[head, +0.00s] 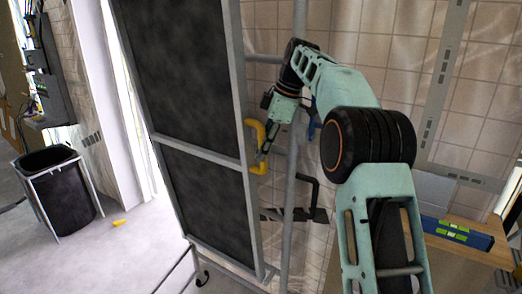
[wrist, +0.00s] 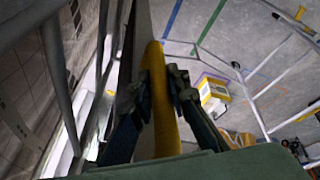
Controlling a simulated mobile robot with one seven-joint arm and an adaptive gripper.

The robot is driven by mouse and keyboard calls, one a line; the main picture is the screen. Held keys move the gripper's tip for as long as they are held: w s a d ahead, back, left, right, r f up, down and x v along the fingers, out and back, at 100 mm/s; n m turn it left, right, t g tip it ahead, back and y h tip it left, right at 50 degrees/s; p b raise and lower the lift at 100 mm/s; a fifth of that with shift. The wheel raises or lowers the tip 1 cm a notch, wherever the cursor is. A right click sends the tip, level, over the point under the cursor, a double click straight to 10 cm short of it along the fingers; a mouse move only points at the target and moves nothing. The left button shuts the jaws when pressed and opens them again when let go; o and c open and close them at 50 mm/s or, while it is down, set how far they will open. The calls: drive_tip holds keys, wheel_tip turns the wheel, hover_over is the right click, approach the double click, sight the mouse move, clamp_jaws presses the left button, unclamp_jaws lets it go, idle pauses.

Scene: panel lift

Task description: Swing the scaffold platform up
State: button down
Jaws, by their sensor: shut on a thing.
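The scaffold platform (head: 185,75) is a dark panel in a grey metal frame, standing steeply upright and slightly tilted in the head view. A yellow handle (head: 256,130) sits on its right edge. My gripper (head: 262,152) reaches this handle from the right. In the wrist view the yellow handle (wrist: 164,110) runs between the two dark fingers of my gripper (wrist: 163,92), which are closed on it. The platform shows there edge-on beside the handle. The far face of the platform is hidden.
Grey scaffold posts (head: 298,190) stand just right of the platform. A black bin (head: 62,192) in a metal frame stands on the left. A wooden surface (head: 478,252) with a blue spirit level (head: 457,233) is at lower right. A small yellow item (head: 119,223) lies on the floor.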

idle(0.3)
drive_tip(key=c, duration=1.8)
unclamp_jaws()
drive_tip(key=shift+c, duration=0.2)
drive_tip(key=v, duration=0.7)
drive_tip(key=shift+r, duration=0.25)
drive_tip(key=shift+c, duration=0.6)
